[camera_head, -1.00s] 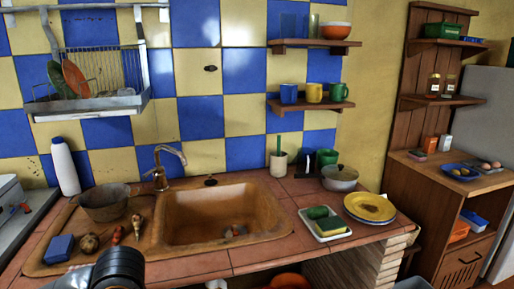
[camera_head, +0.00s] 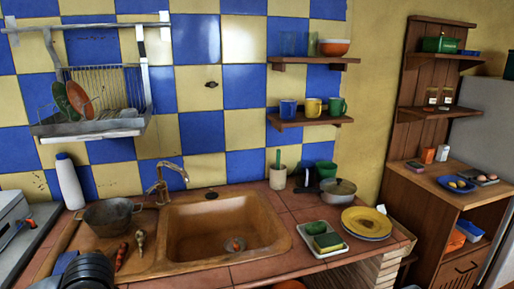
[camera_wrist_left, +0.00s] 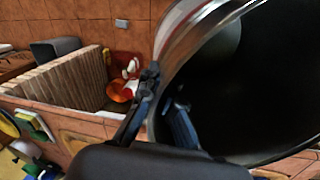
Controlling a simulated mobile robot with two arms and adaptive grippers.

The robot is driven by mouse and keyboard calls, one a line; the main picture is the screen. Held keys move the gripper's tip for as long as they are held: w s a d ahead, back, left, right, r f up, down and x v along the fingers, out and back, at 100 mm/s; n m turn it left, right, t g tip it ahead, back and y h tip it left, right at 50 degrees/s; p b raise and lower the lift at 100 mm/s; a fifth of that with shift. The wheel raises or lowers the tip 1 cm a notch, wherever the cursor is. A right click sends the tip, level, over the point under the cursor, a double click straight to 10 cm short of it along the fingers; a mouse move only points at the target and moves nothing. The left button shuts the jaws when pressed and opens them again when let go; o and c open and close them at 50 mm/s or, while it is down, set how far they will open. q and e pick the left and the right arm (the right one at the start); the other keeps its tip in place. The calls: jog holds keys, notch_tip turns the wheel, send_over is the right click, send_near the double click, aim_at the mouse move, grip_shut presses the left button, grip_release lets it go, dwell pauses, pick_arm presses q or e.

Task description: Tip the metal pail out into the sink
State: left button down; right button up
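My right gripper is out of view.
A sponge tray (camera_head: 307,240), plates (camera_head: 367,222) and a lidded pot (camera_head: 338,191) are right of the sink.

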pick_arm(q)
jog(key=shift+r+h+p, duration=1.1)
jog(key=shift+r+p, duration=0.45)
jog(key=shift+r, duration=0.4)
jog(key=shift+r+h+p, duration=0.9)
jog(key=shift+r+p, duration=0.05)
jog(key=shift+r, duration=0.3)
jog(key=shift+d+f, duration=0.1)
jog(key=shift+d, duration=0.1)
jog(key=shift+w+f, duration=0.1)
